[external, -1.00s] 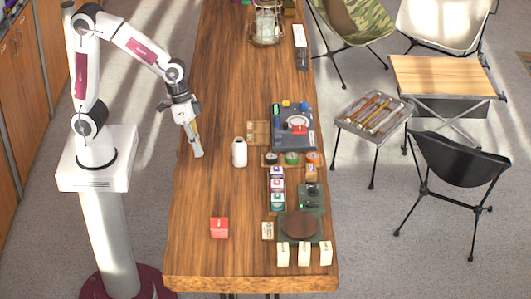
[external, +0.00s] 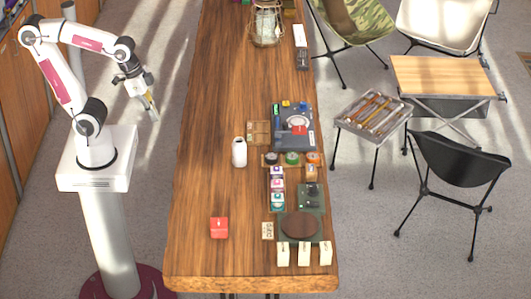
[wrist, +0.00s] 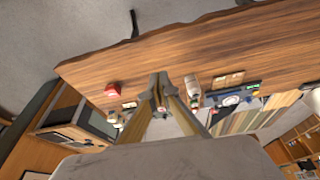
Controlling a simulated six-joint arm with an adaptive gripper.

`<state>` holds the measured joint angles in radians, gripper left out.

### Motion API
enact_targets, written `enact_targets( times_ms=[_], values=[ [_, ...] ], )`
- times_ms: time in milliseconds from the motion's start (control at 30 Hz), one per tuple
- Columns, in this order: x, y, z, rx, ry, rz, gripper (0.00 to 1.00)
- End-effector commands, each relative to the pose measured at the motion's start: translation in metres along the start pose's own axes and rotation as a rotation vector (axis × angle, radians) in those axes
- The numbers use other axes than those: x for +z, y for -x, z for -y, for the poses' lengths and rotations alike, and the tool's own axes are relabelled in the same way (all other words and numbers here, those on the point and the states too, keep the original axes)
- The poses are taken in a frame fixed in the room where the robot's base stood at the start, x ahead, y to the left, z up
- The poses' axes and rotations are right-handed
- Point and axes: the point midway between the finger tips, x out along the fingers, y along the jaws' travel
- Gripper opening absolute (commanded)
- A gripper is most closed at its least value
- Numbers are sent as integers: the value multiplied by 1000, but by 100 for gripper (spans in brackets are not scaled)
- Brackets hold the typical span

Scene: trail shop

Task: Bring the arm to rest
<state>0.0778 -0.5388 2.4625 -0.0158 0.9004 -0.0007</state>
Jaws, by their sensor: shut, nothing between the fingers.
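My gripper (external: 154,115) hangs beside the left edge of the wooden table (external: 215,120), over the floor gap between my base and the table. Its fingers point down and are shut with nothing between them.
On the table stand a white bottle (external: 239,152), a red box (external: 219,228), a dark tray (external: 280,138), a round brown board (external: 300,225) and a glass lantern (external: 267,25). Chairs and a small table (external: 440,75) stand to the right. The table's left strip is clear.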

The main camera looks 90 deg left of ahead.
Motion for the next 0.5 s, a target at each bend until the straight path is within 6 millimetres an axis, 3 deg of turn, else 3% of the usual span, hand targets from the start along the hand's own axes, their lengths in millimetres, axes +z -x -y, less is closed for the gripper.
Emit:
enact_targets(
  times_ms=[200,500],
  values=[
    [10,18,12,-26,23,-89,0],
    [9,38,19,-40,54,-173,0]
  ],
)
